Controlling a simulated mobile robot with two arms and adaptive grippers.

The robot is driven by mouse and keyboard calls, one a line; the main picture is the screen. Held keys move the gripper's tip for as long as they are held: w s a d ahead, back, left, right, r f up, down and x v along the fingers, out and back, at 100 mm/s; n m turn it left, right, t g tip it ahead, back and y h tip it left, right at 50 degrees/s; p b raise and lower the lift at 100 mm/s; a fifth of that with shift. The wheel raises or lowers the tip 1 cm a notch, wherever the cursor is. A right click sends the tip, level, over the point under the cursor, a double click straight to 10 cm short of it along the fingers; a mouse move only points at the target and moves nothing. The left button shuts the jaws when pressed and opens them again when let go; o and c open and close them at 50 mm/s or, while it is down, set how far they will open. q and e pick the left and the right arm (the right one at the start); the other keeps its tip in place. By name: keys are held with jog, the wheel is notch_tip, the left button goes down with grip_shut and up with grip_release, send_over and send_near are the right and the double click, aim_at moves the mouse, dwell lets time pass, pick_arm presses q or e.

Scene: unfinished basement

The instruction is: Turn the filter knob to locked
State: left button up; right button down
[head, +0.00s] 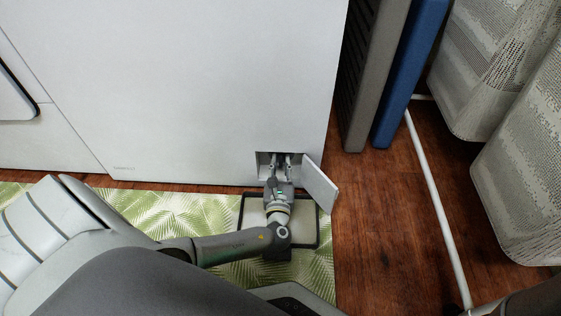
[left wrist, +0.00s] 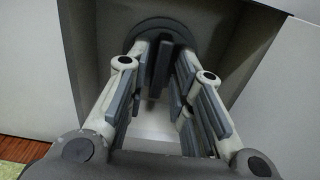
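The filter knob (left wrist: 162,68) is a dark round cap with a raised grip bar, seen at the top middle of the left wrist view. Its bar stands close to upright in that view. It sits in the recess (left wrist: 92,60) low on the white machine (head: 200,80). My left gripper (head: 281,160) reaches into this recess. In the left wrist view its two fingers (left wrist: 164,78) are spread, one on each side of the bar, with gaps showing. The small flap (head: 320,184) is swung open to the right. My right gripper is not in view.
A shallow dark-rimmed tray (head: 317,228) lies on the green leaf-print mat (head: 150,207) below the recess. Grey and blue panels (head: 408,75) stand right of the machine. Wood floor between is clear.

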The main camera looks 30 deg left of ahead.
pick_arm(q)
grip_shut()
